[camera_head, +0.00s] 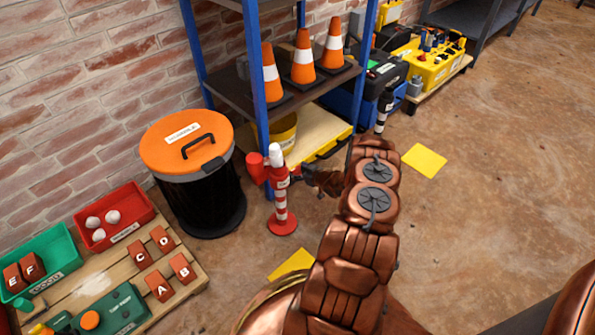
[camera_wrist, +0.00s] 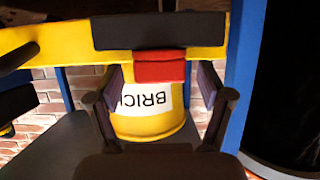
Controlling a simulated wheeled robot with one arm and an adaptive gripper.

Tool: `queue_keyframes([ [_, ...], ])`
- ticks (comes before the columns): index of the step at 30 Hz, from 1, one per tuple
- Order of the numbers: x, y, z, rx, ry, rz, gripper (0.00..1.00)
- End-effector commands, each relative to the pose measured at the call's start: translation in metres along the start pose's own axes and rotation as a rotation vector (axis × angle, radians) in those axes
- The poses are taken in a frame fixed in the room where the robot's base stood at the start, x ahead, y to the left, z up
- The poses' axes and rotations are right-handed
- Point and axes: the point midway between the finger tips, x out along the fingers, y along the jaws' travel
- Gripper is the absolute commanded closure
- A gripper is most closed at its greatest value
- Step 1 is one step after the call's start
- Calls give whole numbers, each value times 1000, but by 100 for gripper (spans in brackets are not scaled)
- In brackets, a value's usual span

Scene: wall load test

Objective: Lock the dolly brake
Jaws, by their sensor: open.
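In the wrist view, a red block (camera_wrist: 160,70), which looks like the brake pedal, sits under a black bar (camera_wrist: 160,30) on the yellow dolly edge (camera_wrist: 240,45). My gripper (camera_wrist: 160,94) is open. Its two fingers stand to the left and right of the red block, with gaps; I cannot tell whether they touch it. In the head view, the yellow dolly (camera_head: 322,128) stands at the shelf's foot. My gripper (camera_head: 318,180) is beside its near edge, partly hidden by my arm. The red block cannot be made out there.
A yellow bucket (camera_head: 284,132) with a "BRICK" label (camera_wrist: 148,98) stands behind the red block. A red-white post (camera_head: 281,205) stands left of my gripper. A blue-post shelf (camera_head: 258,70) with cones rises behind. A black bin (camera_head: 205,200) is left. Floor at right is open.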

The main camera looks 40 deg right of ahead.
Motion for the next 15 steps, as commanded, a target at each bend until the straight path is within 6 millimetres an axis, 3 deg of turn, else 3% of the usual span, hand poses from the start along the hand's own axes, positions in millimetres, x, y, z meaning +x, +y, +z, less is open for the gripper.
queue_keyframes([
  [8,-17,1,-1,-1,-1,1,21],
  [15,-57,2,0,1,-2,3,21],
])
